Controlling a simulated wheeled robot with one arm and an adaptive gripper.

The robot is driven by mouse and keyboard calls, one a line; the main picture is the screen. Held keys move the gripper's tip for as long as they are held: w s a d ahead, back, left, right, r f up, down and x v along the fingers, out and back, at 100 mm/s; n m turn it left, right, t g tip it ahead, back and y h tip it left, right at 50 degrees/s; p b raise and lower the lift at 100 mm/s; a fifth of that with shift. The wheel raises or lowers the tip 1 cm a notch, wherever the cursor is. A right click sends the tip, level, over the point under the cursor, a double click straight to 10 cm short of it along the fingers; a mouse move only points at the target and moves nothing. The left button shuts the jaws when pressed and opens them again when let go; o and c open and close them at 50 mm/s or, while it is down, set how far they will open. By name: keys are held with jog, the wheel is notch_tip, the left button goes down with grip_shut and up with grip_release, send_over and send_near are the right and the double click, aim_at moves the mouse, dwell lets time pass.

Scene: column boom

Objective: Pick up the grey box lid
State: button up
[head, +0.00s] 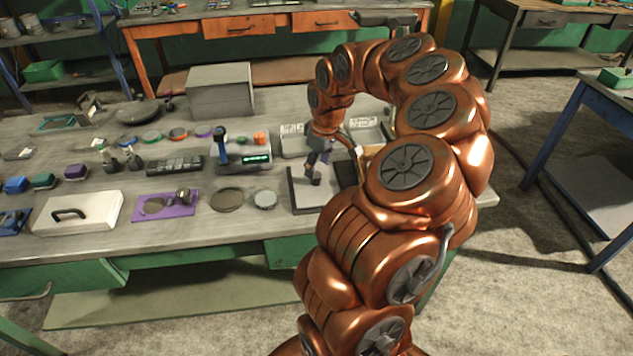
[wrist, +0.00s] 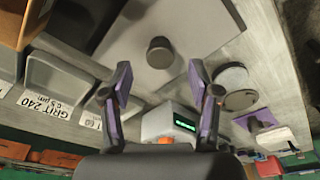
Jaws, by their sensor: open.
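The grey box lid (head: 306,196) is a flat grey plate with a dark round knob, lying near the front of the workbench in the head view. It also shows in the wrist view (wrist: 195,30), with its knob (wrist: 160,52) near the upper middle. My gripper (wrist: 160,82) is open, its two purple-padded fingers spread apart with nothing between them. The knob lies beyond the fingertips in the wrist view. In the head view my gripper (head: 336,156) is above and behind the lid, partly hidden by my arm.
A scale with a green display (head: 243,150) stands left of the lid. Round discs (head: 227,200) and a purple tray (head: 150,212) lie farther left. Grey labelled trays (wrist: 60,75) and a brown box (wrist: 18,22) sit close by. A dark opening (head: 347,174) borders the lid.

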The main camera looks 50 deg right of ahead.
aim_at(316, 175)
jog(key=shift+w+a+f+p, duration=0.1)
jog(key=shift+f+p, duration=0.15)
jog(key=shift+f, duration=0.5)
jog(key=shift+w+d+f+p, duration=0.1)
jog(key=shift+f+p, duration=0.15)
jog(key=shift+f, duration=0.45)
jog(key=shift+w+a+f+p, duration=0.1)
jog(key=shift+f+p, duration=0.15)
jog(key=shift+f, duration=0.5)
grip_shut()
